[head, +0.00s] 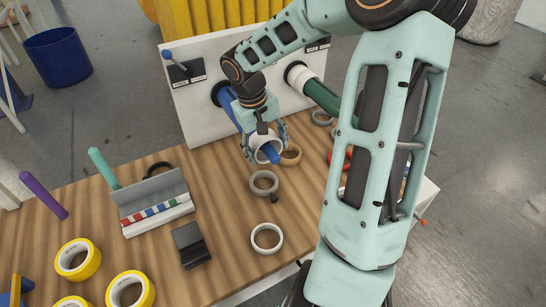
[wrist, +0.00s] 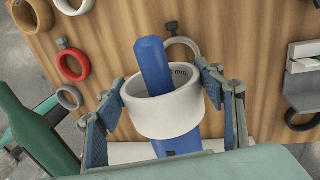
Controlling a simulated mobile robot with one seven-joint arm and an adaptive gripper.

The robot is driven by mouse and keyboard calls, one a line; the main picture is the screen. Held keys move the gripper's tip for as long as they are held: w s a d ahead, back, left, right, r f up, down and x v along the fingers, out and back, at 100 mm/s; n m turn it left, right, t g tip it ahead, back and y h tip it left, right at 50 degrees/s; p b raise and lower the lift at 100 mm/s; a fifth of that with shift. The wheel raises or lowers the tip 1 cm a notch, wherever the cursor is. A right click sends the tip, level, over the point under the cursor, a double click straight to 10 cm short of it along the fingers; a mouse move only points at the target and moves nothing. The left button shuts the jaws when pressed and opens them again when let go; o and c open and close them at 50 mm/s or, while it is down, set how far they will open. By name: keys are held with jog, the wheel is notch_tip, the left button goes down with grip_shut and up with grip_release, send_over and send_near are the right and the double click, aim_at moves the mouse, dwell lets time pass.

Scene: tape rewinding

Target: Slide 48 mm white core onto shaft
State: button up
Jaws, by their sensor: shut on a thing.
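The white core (head: 262,156) is held between the fingers of my gripper (head: 263,140), in front of the white panel. In the wrist view the white core (wrist: 167,113) fills the space between the two fingers of my gripper (wrist: 163,95), and part of "mm" shows on its inner wall. The blue shaft (head: 235,112) sticks out from the panel. In the wrist view the blue shaft (wrist: 153,65) passes through the core, and its rounded tip stands out beyond the ring. The core is around the shaft near that tip. Whether it touches the shaft is unclear.
A green shaft with a white collar (head: 304,80) stands to the right on the panel (head: 190,105). Loose rings, a tan one (head: 291,156) and a grey one (head: 264,183) among them, lie on the wooden table (head: 225,215) below. Yellow tape rolls (head: 78,260) lie front left.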

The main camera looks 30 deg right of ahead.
aim_at(231, 97)
jog(key=w, duration=0.4)
jog(key=shift+w+a, duration=0.1)
jog(key=shift+w, duration=0.1)
jog(key=w, duration=0.8)
jog(key=shift+w+a+p, duration=0.15)
jog(key=shift+w+p, duration=0.05)
jog(key=shift+p, duration=0.2)
jog(key=w+p, duration=0.3)
jog(key=w, duration=0.2)
jog(key=w+p, duration=0.3)
jog(key=w, duration=0.2)
jog(key=shift+w+a+r, duration=0.15)
jog(key=shift+w, duration=0.2)
jog(key=shift+w+p, duration=0.55)
jog(key=shift+w, duration=0.15)
jog(key=shift+w+f, duration=0.2)
jog(key=shift+w, duration=0.4)
